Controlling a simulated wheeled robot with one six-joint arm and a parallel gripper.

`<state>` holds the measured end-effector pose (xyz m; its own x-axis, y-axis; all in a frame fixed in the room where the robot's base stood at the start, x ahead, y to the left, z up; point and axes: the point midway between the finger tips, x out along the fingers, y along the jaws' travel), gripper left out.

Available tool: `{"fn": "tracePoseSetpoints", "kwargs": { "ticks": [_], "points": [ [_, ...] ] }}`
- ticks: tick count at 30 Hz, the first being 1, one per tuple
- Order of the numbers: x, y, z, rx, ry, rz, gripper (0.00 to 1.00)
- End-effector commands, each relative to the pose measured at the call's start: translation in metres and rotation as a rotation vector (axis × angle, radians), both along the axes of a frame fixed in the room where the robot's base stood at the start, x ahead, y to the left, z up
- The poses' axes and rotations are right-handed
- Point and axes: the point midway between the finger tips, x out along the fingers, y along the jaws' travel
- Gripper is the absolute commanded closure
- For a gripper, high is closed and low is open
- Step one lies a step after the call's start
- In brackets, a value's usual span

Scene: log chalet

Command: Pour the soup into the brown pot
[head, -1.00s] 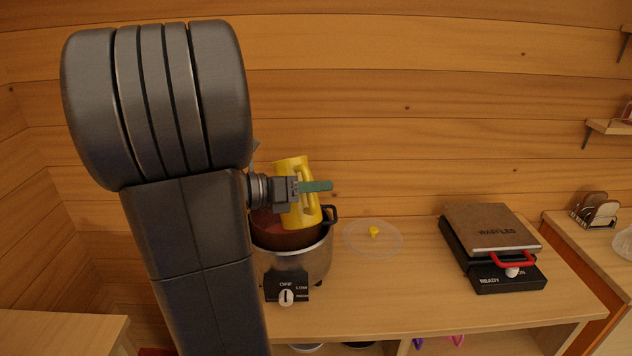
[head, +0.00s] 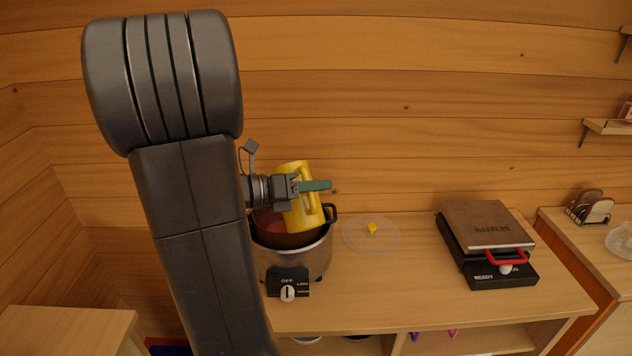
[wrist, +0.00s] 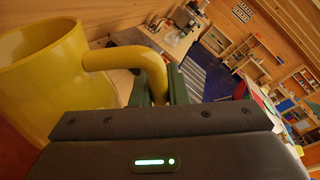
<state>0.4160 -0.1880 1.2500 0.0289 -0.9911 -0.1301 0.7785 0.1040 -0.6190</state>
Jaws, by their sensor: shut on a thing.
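My gripper (head: 314,186) is shut on the handle of a yellow jug (head: 296,168). In the wrist view, the green fingers (wrist: 158,92) close around the handle, and the jug (wrist: 45,75) fills the left side. The jug is tilted over the brown pot (head: 290,240), its lower end inside or just above the pot's rim. The brown pot sits in a silver cooker (head: 318,258) and has a dark side handle. Reddish content shows in the pot at the left of the jug.
A clear lid with a yellow knob (head: 372,230) lies on the counter (head: 400,290) right of the cooker. A waffle maker (head: 486,240) stands further right. A toast rack (head: 590,208) is on the right-hand cabinet. The counter's front middle is clear.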

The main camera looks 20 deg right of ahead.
Motion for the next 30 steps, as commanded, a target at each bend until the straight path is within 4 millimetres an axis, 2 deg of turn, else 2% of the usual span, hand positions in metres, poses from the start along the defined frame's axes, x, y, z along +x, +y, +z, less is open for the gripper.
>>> {"fn": "tracePoseSetpoints", "kwargs": {
  "ticks": [12,30],
  "points": [
    [0.018,0.002,0.004,-0.042,0.328,0.0,1.0],
    [0.041,0.005,-0.006,-0.074,0.6,-0.001,1.0]
  ]
}}
